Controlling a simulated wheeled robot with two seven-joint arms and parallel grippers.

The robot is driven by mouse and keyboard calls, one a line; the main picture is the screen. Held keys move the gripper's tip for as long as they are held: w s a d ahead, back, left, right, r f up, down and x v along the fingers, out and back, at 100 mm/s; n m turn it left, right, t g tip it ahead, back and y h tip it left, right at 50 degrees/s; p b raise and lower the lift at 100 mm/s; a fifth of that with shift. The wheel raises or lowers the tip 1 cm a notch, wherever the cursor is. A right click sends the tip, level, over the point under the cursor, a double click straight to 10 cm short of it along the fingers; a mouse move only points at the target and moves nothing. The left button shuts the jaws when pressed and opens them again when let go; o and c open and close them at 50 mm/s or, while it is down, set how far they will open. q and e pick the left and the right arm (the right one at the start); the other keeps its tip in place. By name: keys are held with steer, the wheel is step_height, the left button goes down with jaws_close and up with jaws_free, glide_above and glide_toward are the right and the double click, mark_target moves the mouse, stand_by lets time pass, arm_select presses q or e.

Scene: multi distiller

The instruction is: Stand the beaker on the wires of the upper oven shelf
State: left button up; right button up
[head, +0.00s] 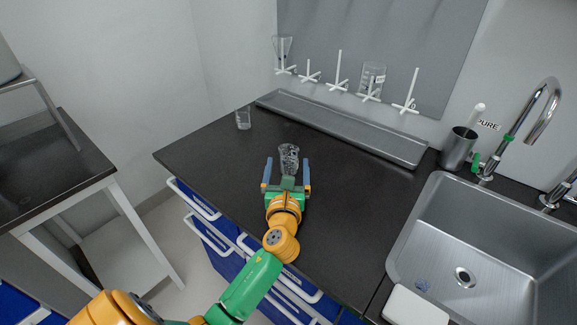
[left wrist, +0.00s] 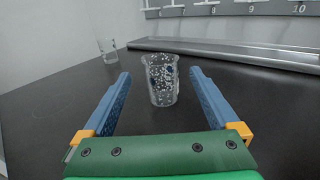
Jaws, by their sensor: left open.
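A glass beaker (head: 289,158) with dark and white specks on it stands upright on the black counter. It also shows in the left wrist view (left wrist: 161,82), between and slightly beyond the fingers. My left gripper (head: 286,165) is open, its two blue fingers on either side of the beaker's near side, with a gap on each side. The fingers do not appear to touch it. A second, clear glass beaker (head: 243,119) stands farther back at the left edge of the counter, and shows in the left wrist view (left wrist: 107,48). No oven or shelf is visible. My right gripper is not in view.
A long grey tray (head: 340,127) lies at the back below a wall drying rack (head: 372,78) holding glassware. A steel sink (head: 480,240) with a faucet (head: 545,105) is at the right, beside a metal cup (head: 458,148). Counter right of my gripper is clear.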

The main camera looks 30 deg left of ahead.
mark_target(288, 159)
arm_select(q)
steer(key=x, duration=0.4)
steer(key=shift+w+a, duration=0.15)
steer(key=shift+w, duration=0.2)
steer(key=shift+r, duration=0.1)
jaws_close()
